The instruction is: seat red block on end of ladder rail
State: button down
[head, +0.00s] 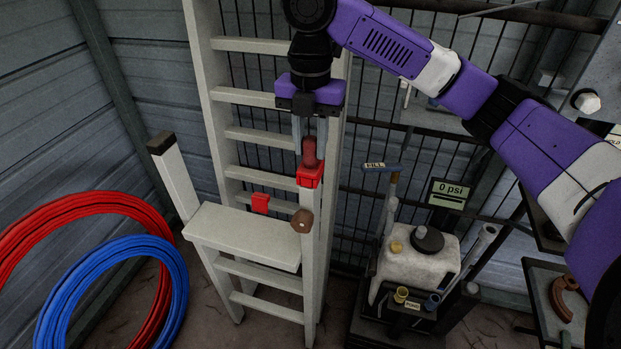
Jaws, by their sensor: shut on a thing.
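The red block (310,176) has a square lower part and a darker, narrower red top. My gripper (310,145) points down and is shut on that top. The block is at the upper end of the ladder's right front rail (311,256), lined up with it in the head view. Its lower edge meets or overlaps the rail end; I cannot tell whether it is fully down. The rail end is hidden by the block. The left front rail (178,182) of the white ladder leans outward and has a dark cap (160,143).
A brown round knob (302,221) sits beside the right rail, near the ladder's platform (243,236). A small red piece (260,203) is at the platform's back edge. Red (60,205) and blue (95,262) hose coils stand left. A white tank (418,262) stands right.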

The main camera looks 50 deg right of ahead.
jog(key=shift+f, duration=0.15)
jog(key=c, duration=1)
grip_release()
jog(key=shift+r+b, duration=0.3)
jog(key=shift+r, duration=3.6)
jog(key=shift+r+p, duration=2.25)
jog(key=shift+p, duration=0.45)
